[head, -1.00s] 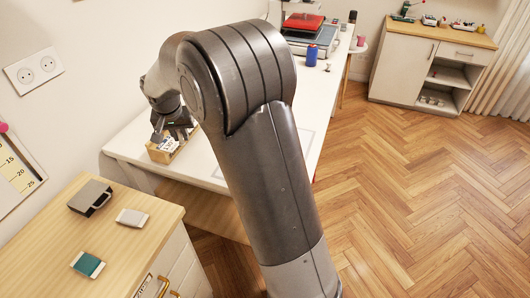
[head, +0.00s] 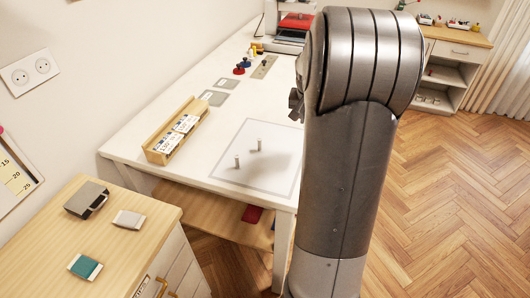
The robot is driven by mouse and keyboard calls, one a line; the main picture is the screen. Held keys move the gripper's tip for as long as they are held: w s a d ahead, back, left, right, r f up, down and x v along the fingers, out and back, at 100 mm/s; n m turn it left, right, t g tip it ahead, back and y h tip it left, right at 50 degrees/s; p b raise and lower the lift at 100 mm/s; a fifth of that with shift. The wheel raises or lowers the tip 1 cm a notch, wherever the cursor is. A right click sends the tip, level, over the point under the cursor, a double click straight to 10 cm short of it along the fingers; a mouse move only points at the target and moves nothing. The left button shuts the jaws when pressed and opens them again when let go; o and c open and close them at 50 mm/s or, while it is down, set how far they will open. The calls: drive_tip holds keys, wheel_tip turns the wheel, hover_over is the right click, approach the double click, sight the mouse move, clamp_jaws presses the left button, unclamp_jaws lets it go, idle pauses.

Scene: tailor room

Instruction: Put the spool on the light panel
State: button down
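The flat square panel with a grey border (head: 222,175), which looks like the light panel, lies on the near part of the white table. I cannot tell whether either is a spool. Small red (head: 239,71) and blue (head: 246,64) pieces stand farther back; they may be spools, but are too small to tell. My arm stands right of the panel and covers part of the table. My gripper's fingers are hidden behind it, so I cannot see whether they hold anything.
A wooden box (head: 158,155) with labelled pieces stands left of the panel. Grey flat cards (head: 213,98) lie behind it. A wooden cabinet (head: 60,222) is at the near left. The wooden floor at right (head: 460,200) is clear.

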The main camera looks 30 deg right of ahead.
drive_tip(key=s+d, duration=0.2)
hover_over(282, 141)
drive_tip(key=f, duration=0.7)
drive_tip(key=shift+s+a, duration=0.35)
drive_tip(key=shift+f, duration=1.95)
drive_tip(key=shift+f, duration=0.15)
drive_tip(key=c, duration=1.3)
unclamp_jaws()
drive_tip(key=shift+c, duration=0.2)
